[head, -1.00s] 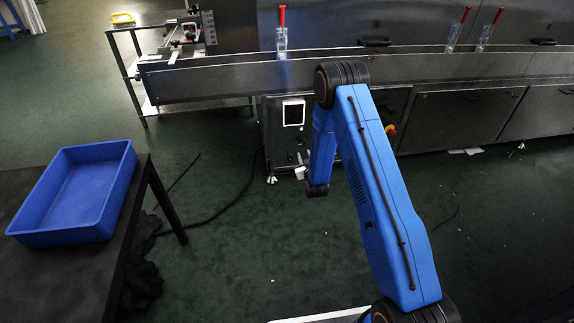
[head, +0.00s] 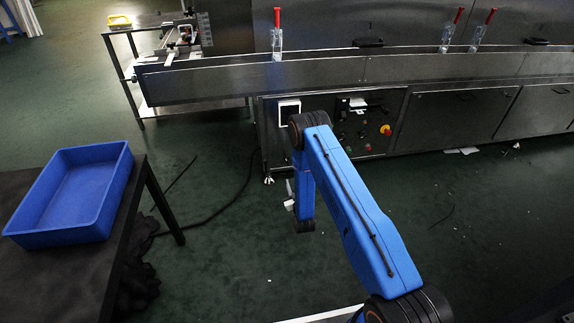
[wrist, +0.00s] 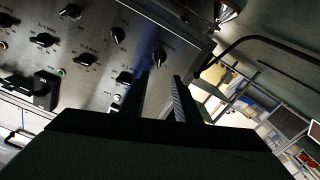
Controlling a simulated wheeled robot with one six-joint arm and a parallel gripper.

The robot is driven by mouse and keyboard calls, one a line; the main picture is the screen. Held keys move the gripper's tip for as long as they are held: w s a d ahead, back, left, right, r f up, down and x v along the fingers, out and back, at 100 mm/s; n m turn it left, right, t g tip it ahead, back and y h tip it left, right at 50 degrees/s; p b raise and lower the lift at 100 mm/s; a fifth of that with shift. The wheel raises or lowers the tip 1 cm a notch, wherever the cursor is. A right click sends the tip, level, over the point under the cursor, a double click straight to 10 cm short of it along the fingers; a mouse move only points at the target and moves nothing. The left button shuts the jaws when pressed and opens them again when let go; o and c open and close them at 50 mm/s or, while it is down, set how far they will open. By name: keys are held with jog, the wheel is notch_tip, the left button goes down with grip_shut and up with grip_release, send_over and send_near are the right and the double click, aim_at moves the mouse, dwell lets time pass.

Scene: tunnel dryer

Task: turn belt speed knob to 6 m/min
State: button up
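The control panel (head: 362,122) is on the front of the dryer, below the conveyor, partly behind my arm in the head view. In the wrist view the steel panel (wrist: 92,50) appears tilted, with several black knobs; their labels are too small to read, so I cannot tell which is belt speed. One knob (wrist: 160,57) is just beyond my fingertips, and another (wrist: 117,34) is to its left. My gripper (wrist: 161,76) is open, with an empty gap between its fingers. I see no clear contact with any knob. In the head view the gripper is mostly hidden.
A red emergency button (head: 386,129) is at the panel's right. A blue bin (head: 75,195) sits on a black table (head: 130,225) at left. Green floor between is mostly clear.

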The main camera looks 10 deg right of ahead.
aim_at(287, 161)
jog(key=w, duration=1.5)
grip_shut()
